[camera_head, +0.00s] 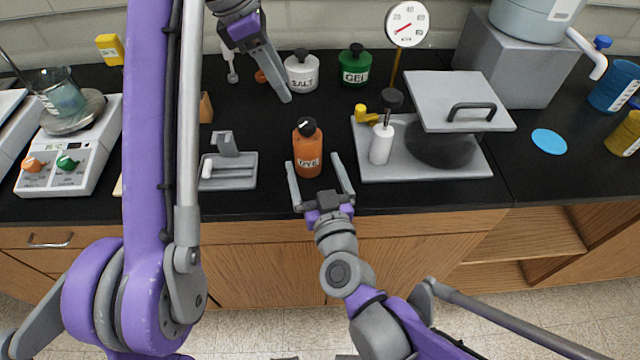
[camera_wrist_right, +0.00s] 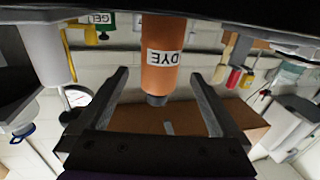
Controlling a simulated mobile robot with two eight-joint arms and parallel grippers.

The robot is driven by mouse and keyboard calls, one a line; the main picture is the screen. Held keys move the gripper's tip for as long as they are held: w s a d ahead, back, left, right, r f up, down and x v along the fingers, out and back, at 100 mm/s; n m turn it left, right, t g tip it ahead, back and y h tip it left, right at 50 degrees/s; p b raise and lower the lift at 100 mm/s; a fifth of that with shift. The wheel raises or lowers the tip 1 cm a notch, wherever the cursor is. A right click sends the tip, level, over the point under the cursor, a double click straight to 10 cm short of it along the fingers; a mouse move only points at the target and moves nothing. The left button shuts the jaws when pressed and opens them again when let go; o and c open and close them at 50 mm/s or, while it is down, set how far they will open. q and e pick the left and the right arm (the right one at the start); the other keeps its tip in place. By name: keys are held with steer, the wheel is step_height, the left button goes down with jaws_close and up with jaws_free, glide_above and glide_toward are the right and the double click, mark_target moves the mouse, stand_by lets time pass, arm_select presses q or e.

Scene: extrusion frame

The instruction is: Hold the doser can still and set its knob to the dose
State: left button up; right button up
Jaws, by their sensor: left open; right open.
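The doser can is an orange can labelled DYE (camera_head: 308,158), standing upright near the front of the black bench. Its black knob (camera_head: 306,127) on top carries a light pointer mark; the dose scale is too small to read. My right gripper (camera_head: 314,162) is open at the can's front, with one finger on each side; contact is not clear. In the right wrist view, which appears upside down, the can (camera_wrist_right: 160,55) shows between the spread fingers. My left gripper (camera_head: 283,95) is open and empty, above the bench behind and left of the can.
A grey tray (camera_head: 440,172) with a white bottle and a raised lid stands right of the can. A small grey stand (camera_head: 235,180) is to its left. SALT (camera_head: 301,72) and GEL (camera_head: 355,66) jars stand behind, near a round gauge (camera_head: 407,24).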

mark_target(311, 157)
steer(key=shift+w+a, duration=0.25)
steer(key=shift+w, duration=0.85)
steer(key=shift+w+a, duration=0.2)
steer(key=shift+w, duration=0.85)
